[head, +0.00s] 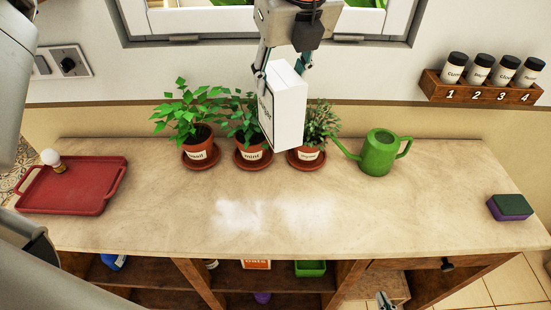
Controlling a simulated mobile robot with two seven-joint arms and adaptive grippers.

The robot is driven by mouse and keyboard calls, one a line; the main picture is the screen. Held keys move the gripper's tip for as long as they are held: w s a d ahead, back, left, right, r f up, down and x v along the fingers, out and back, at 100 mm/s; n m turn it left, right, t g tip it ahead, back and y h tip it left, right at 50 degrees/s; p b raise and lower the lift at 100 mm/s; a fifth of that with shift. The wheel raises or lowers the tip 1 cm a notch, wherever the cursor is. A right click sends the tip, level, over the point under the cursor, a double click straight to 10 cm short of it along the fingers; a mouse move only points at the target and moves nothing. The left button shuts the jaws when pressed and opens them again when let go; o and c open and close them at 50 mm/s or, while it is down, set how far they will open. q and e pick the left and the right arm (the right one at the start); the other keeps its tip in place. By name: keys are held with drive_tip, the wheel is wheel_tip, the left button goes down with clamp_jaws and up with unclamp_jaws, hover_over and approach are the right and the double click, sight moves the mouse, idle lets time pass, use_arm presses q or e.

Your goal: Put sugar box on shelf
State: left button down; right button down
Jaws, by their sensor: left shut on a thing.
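The sugar box (288,115) is a white carton with a dark-outlined side panel and lettering. It hangs in the air above the counter, in front of the potted herbs. My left gripper (284,68) comes down from the top of the head view and is shut on the upper part of the box. Open shelving with wooden dividers (196,282) lies under the counter. What looks like the tip of my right gripper (385,300) shows at the bottom edge; the rest is cut off.
Potted basil (200,150), mint (252,153) and a third herb (306,154) stand behind the box. A green watering can (379,154), red tray (75,190) and sponge (509,207) are on the counter (400,215). A green container (310,268) and other goods sit below.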

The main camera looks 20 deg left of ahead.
sight(279, 134)
use_arm(q)
wheel_tip(279, 134, down, 13)
drive_tip(key=shift+f+p, duration=0.1)
drive_tip(key=shift+p, duration=0.5)
wheel_tip(279, 134, down, 4)
drive_tip(key=shift+f, duration=0.25)
drive_tip(key=shift+f, duration=0.2)
drive_tip(key=c, duration=1.2)
unclamp_jaws()
drive_tip(key=shift+c, duration=0.2)
drive_tip(key=shift+o, duration=0.2)
